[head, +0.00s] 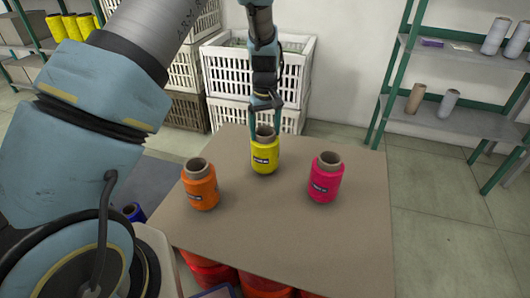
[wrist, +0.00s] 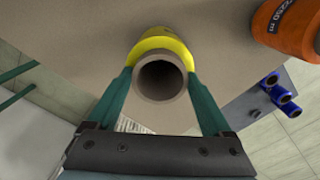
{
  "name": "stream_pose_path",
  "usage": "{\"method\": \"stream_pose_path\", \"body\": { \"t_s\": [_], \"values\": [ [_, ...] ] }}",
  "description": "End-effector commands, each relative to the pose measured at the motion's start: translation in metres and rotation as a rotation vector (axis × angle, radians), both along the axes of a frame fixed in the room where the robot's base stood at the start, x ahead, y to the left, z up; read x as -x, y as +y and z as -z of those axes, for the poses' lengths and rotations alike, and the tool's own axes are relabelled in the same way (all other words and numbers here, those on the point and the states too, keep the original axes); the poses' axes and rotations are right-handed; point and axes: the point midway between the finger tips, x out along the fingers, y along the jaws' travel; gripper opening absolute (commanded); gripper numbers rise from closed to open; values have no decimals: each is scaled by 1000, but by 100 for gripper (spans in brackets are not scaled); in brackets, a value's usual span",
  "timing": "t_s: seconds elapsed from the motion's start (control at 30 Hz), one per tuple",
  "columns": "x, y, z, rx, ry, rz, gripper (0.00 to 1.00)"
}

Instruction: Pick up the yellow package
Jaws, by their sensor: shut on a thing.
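The yellow package (head: 265,158) is a yellow spool with a brown cardboard core and a dark label. It stands upright near the far edge of the brown table (head: 240,240), between an orange spool (head: 200,187) and a pink spool (head: 325,180). My gripper (head: 264,106) points straight down over it. In the wrist view its green fingers (wrist: 160,95) lie on both sides of the core's open top, shut on the yellow package (wrist: 160,40). I cannot tell whether its base is off the table.
The orange spool also shows at the upper right of the wrist view (wrist: 290,25). White crates (head: 255,75) stand behind the table. A green-framed shelf (head: 455,115) with spools and cores is at the right. The table's front part is clear.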

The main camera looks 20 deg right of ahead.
Motion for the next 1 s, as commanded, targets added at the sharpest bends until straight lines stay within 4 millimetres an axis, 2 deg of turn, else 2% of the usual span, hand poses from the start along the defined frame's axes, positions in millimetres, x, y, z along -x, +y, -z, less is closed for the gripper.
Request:
{"method": "stream_pose_path", "body": {
  "t_s": [0.03, 0.33, 0.77, 0.87, 1.0],
  "values": [
    [0, 0, 0, 0, 0, 0, 35],
    [0, 0, 0, 0, 0, 0, 1],
    [-1, -1, -4, 2, -2, 0, 0],
    [-1, -1, -16, 3, -4, 0, 0],
    [-1, -1, -43, 4, -5, 1, 0]
  ]
}}
